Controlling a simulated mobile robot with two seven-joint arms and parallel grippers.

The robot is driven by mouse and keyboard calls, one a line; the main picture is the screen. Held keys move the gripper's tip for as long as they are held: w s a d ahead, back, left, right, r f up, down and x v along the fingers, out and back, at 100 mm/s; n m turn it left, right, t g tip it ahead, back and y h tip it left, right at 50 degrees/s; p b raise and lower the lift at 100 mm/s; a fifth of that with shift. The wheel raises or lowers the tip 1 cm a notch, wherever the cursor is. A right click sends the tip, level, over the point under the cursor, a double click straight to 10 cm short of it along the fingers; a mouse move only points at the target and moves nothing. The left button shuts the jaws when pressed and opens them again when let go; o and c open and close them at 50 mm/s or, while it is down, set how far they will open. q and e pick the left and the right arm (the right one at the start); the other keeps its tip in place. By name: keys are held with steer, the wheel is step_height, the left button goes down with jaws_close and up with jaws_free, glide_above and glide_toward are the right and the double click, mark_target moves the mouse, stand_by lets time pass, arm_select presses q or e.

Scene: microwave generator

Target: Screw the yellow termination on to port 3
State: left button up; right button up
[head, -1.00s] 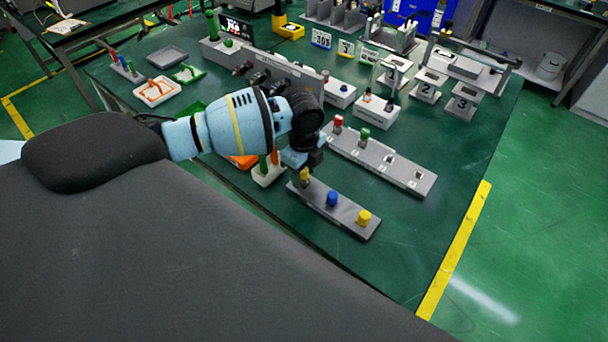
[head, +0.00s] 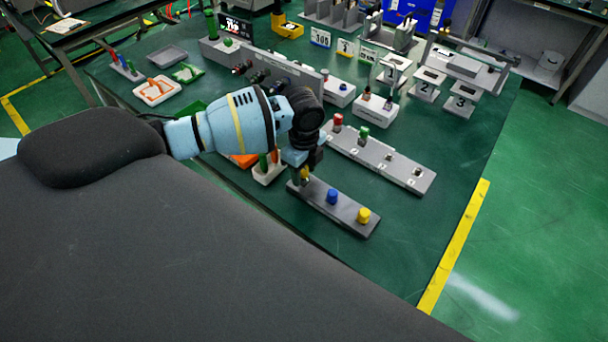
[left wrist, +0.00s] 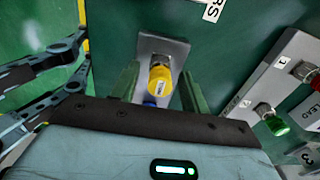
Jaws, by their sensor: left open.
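A yellow termination (left wrist: 159,78) stands at the end of a grey holder strip (head: 345,222). It also shows in the head view (head: 305,174), partly covered by the gripper. My left gripper (head: 301,172) is open, with its two green fingers on either side of this termination in the left wrist view (left wrist: 160,88); I cannot tell if they touch it. A blue termination (head: 332,196) and another yellow one (head: 363,215) stand farther along the strip. The port bar (head: 400,172) holds a red and a green termination; its two right-hand ports, including port 3 (head: 390,156), are bare.
A white block (head: 268,177) with upright green and orange tools stands just left of the gripper. A grey panel with knobs (head: 285,75) and numbered stands (head: 461,102) are farther back. The table right of the strip is clear.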

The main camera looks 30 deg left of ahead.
arm_select(q)
steer(key=shift+c, duration=0.2)
arm_select(e)
steer(key=shift+d, duration=0.15)
arm_select(q)
jaws_close()
steer(key=shift+r, duration=0.1)
arm_select(e)
steer(key=shift+w+r, duration=0.1)
